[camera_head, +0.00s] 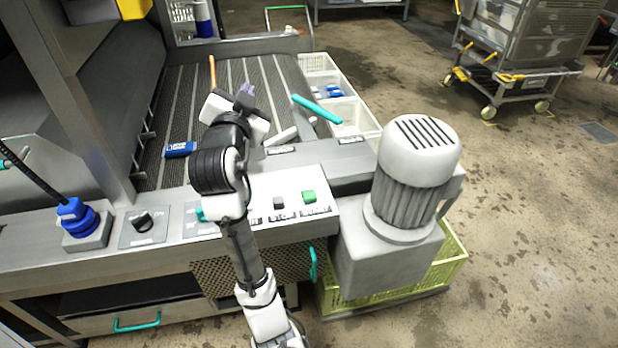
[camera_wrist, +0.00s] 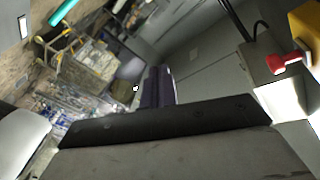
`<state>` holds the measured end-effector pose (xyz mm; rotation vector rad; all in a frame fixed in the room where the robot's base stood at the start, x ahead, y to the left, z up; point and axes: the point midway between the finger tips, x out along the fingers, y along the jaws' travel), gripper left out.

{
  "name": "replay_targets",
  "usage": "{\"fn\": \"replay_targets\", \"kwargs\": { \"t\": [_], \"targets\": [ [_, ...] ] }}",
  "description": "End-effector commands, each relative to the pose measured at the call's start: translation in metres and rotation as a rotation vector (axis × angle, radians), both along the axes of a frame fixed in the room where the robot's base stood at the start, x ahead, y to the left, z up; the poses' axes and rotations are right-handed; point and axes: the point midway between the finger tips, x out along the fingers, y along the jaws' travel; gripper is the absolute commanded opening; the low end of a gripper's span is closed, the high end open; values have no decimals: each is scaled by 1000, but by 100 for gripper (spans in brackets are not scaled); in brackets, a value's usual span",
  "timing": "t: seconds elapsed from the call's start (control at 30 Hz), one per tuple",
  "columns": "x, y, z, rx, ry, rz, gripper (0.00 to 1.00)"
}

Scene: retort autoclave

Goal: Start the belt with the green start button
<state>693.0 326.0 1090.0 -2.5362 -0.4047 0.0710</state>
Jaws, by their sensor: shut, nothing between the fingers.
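The green button does not show in the wrist view.
A blue box (camera_head: 180,149) lies on the belt's left side. A large motor (camera_head: 417,165) stands right of the panel. Pale crates (camera_head: 356,116) line the belt's right side.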

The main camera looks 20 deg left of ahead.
Motion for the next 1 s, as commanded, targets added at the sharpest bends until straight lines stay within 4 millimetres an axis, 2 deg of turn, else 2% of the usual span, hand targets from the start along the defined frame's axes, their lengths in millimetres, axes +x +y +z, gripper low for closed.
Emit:
{"fn": "replay_targets", "kwargs": {
  "t": [0.03, 0.13, 0.2, 0.3, 0.4, 0.57, 1.0],
  "targets": [
    [15, -15, -10, 18, 136, -82, 0],
    [30, -50, -51, 76, 390, -268, 0],
    [31, -71, -75, 117, 532, -393, 0],
    [25, -94, -99, 170, 679, -541, 0],
    [18, -108, -114, 206, 768, -643, 0],
    [13, -116, -124, 228, 817, -703, 0],
    [13, -115, -129, 227, 816, -701, 0]
  ]
}}
